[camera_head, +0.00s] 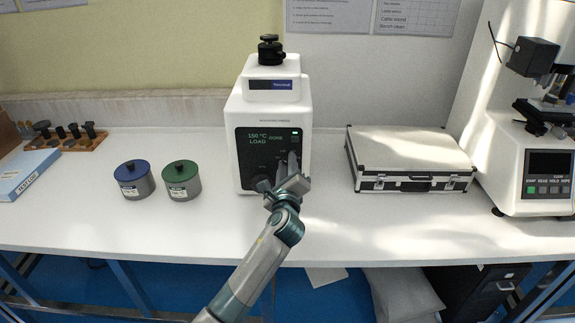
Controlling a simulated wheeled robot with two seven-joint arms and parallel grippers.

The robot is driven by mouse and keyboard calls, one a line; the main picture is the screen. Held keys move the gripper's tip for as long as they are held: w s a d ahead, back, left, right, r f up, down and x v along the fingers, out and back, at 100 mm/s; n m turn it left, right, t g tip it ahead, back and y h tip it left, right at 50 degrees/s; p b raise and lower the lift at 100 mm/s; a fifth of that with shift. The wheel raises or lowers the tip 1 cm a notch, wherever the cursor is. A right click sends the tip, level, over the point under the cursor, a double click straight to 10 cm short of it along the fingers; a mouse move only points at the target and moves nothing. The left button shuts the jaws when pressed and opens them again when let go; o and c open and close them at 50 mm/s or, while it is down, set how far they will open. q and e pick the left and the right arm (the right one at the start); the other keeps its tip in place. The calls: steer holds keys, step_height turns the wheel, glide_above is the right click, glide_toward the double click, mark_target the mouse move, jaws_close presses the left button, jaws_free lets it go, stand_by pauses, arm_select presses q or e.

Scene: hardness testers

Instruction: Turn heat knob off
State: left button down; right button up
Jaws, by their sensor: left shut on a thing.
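A white mounting press (244,112) stands upright on the bench with a dark front panel (250,148). Its display reads "150 °C", "DONE" and "LOAD". My left gripper (288,165) is up against the right part of this panel and is shut on what looks like the heat knob. The fingers hide that knob, so I cannot see its setting. A dark round knob (262,185) shows low on the panel, just left of my gripper. My right gripper is out of view.
Blue-lidded (135,180) and green-lidded (182,181) tins stand left of the press. A wooden rack (72,143) and a light-blue box (28,173) lie farther left. A silver-edged case (408,158) and a hardness tester (535,150) stand right. The bench front is clear.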

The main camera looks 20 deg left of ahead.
arm_select(q)
steer(key=n, duration=0.6)
steer(key=shift+f+b, duration=0.1)
steer(key=shift+b, duration=0.3)
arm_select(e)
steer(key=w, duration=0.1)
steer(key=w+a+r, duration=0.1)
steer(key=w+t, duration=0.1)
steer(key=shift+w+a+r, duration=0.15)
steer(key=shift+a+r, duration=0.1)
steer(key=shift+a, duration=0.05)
arm_select(q)
steer(key=c, duration=1.5)
jaws_free()
steer(key=shift+s, duration=0.1)
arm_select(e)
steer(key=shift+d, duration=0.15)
